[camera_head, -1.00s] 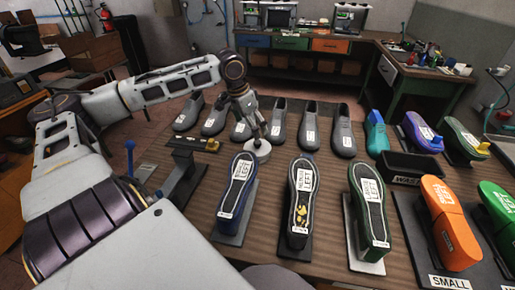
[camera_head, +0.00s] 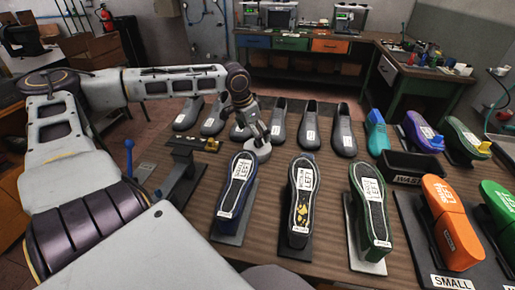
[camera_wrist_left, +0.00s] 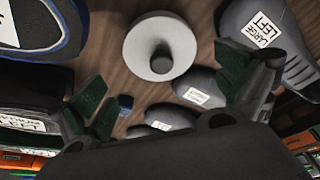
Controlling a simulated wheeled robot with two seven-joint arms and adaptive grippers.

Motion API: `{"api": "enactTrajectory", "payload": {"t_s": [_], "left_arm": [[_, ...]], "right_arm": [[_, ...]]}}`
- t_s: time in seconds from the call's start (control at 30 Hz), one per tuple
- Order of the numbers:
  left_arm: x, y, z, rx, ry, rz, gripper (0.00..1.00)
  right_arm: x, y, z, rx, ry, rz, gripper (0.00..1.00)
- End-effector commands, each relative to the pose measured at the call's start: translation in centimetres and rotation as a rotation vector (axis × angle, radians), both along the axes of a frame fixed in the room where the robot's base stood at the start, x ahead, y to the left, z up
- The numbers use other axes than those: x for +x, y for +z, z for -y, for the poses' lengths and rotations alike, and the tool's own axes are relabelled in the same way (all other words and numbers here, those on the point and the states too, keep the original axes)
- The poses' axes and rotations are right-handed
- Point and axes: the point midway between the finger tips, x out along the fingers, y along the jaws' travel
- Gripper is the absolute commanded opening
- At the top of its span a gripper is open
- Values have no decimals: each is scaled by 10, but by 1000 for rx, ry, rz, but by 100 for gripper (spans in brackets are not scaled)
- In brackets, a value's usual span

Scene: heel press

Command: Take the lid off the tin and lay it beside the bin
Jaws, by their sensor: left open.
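The tin (camera_head: 258,153) is a small, pale round thing on the brown table, behind the sole with the blue edge. In the left wrist view its round pale lid (camera_wrist_left: 138,48) shows from above, with a darker knob in the middle. My left gripper (camera_head: 256,133) is just above the tin and partly hides it. In the left wrist view its two green-padded fingers (camera_wrist_left: 162,82) are spread wide, with nothing between them. The bin (camera_head: 410,166) is a dark box marked "WASTE" at the right of the table. My right gripper is not in view.
Grey shoe lasts (camera_head: 281,121) stand in a row behind the tin. Several upturned soles on stands (camera_head: 301,205) stand in front. A bracket with a blue-knobbed lever (camera_head: 180,165) is left of the tin. Orange and green lasts (camera_head: 448,220) stand right, near the bin.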

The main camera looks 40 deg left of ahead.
Motion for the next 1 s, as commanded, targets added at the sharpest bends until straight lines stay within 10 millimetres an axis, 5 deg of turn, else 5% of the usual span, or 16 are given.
{"api": "enactTrajectory", "payload": {"t_s": [1.0], "left_arm": [[6, -21, 1, 1, -1, -2, 100]], "right_arm": [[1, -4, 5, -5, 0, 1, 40]]}}
